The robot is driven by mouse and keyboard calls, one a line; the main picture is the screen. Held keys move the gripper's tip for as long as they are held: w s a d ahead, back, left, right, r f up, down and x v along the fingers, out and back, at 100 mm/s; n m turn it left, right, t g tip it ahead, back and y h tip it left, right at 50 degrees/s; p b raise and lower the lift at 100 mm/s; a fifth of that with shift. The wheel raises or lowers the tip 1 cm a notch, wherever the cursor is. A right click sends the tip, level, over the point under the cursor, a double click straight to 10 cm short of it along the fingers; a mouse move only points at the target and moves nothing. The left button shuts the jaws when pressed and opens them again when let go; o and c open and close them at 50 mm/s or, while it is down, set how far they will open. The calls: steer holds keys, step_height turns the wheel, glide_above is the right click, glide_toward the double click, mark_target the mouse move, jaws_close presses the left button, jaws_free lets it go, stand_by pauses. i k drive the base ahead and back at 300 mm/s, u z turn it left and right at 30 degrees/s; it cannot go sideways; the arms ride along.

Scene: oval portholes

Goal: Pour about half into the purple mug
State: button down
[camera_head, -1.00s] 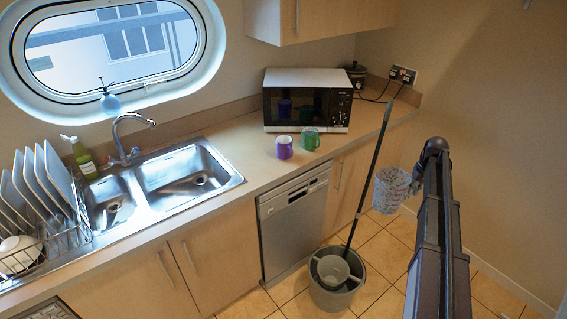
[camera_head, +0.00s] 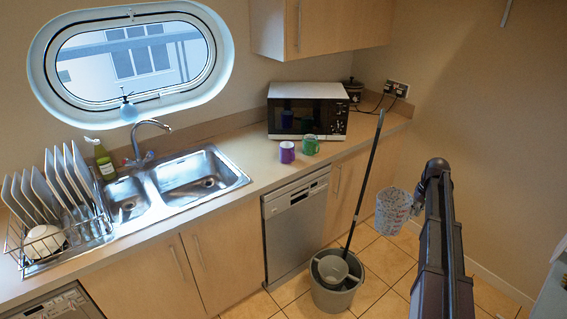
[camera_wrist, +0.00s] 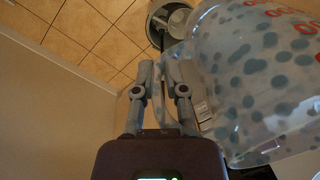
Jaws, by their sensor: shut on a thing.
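A purple mug (camera_head: 287,152) stands upright on the counter in front of the microwave, with a green mug (camera_head: 310,145) just to its right. My gripper (camera_wrist: 164,66) is shut on the handle of a clear spotted jug (camera_wrist: 255,85) with red marks. The jug also shows in the head view (camera_head: 392,211), held in the air at the right, in front of the cabinets and well away from the mugs. Its contents cannot be made out. In the head view my gripper's fingers are mostly hidden behind my arm and the jug.
A microwave (camera_head: 308,109) stands behind the mugs. The sink (camera_head: 195,180) and dish rack (camera_head: 62,230) are at the left.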

mark_target(288, 154)
steer(key=u, duration=0.3)
steer(key=i, duration=1)
steer(key=u, duration=0.05)
